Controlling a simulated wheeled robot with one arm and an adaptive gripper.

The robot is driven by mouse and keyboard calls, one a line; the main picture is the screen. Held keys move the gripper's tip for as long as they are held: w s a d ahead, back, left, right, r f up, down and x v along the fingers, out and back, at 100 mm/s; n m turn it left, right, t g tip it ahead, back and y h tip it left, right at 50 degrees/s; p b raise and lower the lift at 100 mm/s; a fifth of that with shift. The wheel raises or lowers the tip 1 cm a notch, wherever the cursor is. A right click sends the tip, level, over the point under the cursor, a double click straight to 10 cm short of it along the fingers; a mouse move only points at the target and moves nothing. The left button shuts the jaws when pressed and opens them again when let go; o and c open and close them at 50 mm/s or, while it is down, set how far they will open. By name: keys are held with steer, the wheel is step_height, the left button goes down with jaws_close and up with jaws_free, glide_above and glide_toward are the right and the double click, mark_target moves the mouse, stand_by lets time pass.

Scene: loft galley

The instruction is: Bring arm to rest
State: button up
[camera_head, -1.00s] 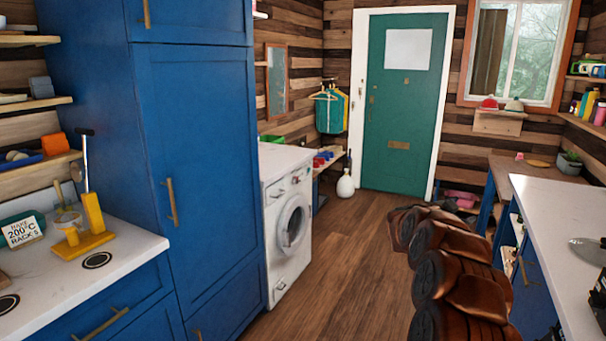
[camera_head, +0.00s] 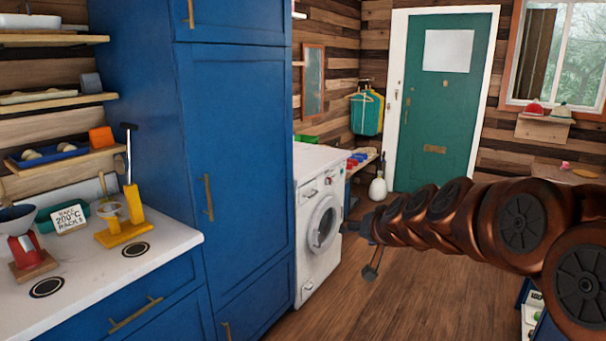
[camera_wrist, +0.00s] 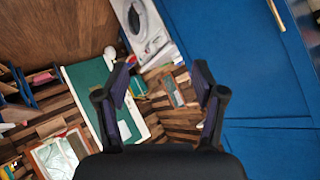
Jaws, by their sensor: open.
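My arm stretches from the lower right across the middle of the head view, bronze-coloured with dark round joint caps. My gripper shows small in the head view, below the arm's far end in front of the washing machine, its fingers hard to make out there. In the wrist view my gripper (camera_wrist: 165,90) is open, with its two dark fingers apart and nothing between them. The wrist picture is strongly tilted, with the green door and blue cupboard behind the fingers.
A tall blue cupboard (camera_head: 238,150) and a white washing machine (camera_head: 318,250) stand left of my arm. A white counter (camera_head: 95,270) holds a yellow stand (camera_head: 122,232) and a sign (camera_head: 70,218). The green door (camera_head: 433,120) is at the back. Bare wooden floor (camera_head: 400,305) lies below my arm.

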steer(key=s+d+f+g+h, duration=0.1)
steer(key=s+f+g, duration=0.3)
steer(key=s, duration=1.1)
steer(key=s+d+f+n+g+h, duration=0.1)
steer(key=s+f+g, duration=0.3)
steer(key=s, duration=1)
steer(key=s+d+f+n+g+h, duration=0.1)
steer(key=s+d+f+g, duration=0.2)
steer(key=s, duration=1.2)
steer(key=shift+s+f+g, duration=0.35)
steer(key=shift+f+g, duration=0.15)
steer(key=shift+f, duration=0.3)
